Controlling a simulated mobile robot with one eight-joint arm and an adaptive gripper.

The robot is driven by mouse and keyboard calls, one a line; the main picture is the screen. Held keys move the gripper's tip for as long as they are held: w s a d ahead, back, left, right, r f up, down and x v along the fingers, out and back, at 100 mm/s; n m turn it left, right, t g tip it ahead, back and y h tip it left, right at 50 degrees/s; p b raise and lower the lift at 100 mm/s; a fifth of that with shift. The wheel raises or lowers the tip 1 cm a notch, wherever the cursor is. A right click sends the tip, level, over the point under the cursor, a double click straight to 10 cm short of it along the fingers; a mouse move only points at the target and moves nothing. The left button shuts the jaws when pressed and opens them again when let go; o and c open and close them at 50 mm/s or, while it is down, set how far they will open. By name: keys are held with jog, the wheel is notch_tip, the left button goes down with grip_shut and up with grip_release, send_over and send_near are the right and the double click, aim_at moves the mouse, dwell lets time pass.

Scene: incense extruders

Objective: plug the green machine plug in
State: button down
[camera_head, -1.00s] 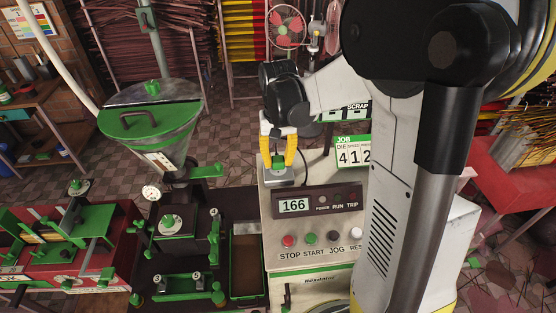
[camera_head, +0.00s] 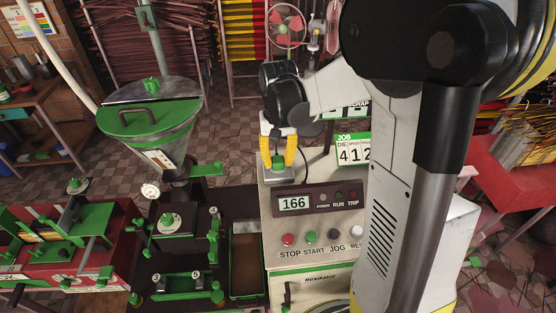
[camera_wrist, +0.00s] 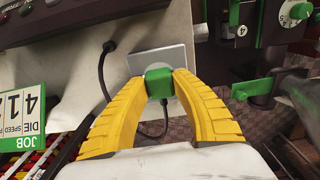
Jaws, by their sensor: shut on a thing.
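The green plug (camera_head: 278,161) is between the yellow fingertips of my gripper (camera_head: 278,158), above the grey socket plate (camera_head: 279,174) on top of the control cabinet (camera_head: 308,268). In the wrist view, the fingers of my gripper (camera_wrist: 160,82) are shut on the green plug (camera_wrist: 159,82). The plug lies against or just in front of the light grey plate (camera_wrist: 158,58); the contact is hidden, so I cannot tell how far it is in. A black cable (camera_wrist: 102,75) runs from the cabinet in a loop behind the gripper and shows below the plug.
A display reading 166 (camera_head: 294,204) and several buttons (camera_head: 310,239) face front on the cabinet. A job card (camera_head: 353,150) stands at its back right. The green-lidded hopper machine (camera_head: 150,118) stands to the left. My arm covers the cabinet's right side.

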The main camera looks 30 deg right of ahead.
jog(key=shift+f, duration=0.15)
jog(key=c, duration=1)
grip_release()
jog(key=shift+c, duration=0.2)
notch_tip(320, 180, up, 12)
